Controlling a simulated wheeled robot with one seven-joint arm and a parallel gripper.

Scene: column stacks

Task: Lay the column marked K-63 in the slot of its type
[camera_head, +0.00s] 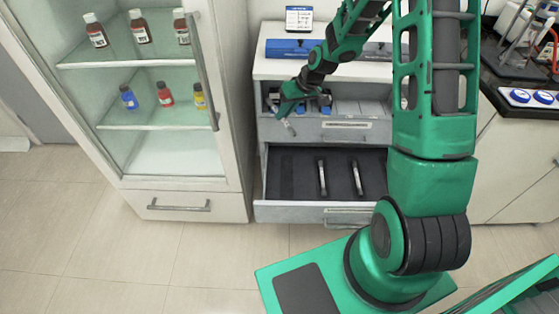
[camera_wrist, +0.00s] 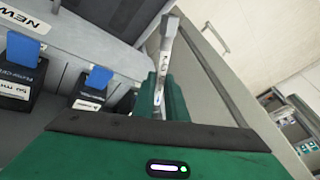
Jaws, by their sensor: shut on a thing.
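My gripper (camera_head: 287,107) is shut on a thin silvery-white column (camera_head: 288,127), which sticks out beyond the fingertips, tilted, over the front of the upper drawer. In the wrist view the column (camera_wrist: 166,50) stands between the green fingers (camera_wrist: 164,98). It bears small dark writing that I cannot read for certain. Two more pale columns, one on the left (camera_head: 322,178) and one on the right (camera_head: 357,178), lie apart in the open lower drawer (camera_head: 290,205). The upper drawer (camera_head: 345,131) is also open, with grey divided slots partly hidden by my arm.
Dark blocks with blue tabs, a left one (camera_wrist: 22,75) and a right one (camera_wrist: 92,88), stand in the wrist view, their labels only partly legible. A blue case (camera_head: 290,48) and a small display (camera_head: 299,18) are on the cabinet top. A glass-fronted cabinet (camera_head: 150,165) with bottles stands left.

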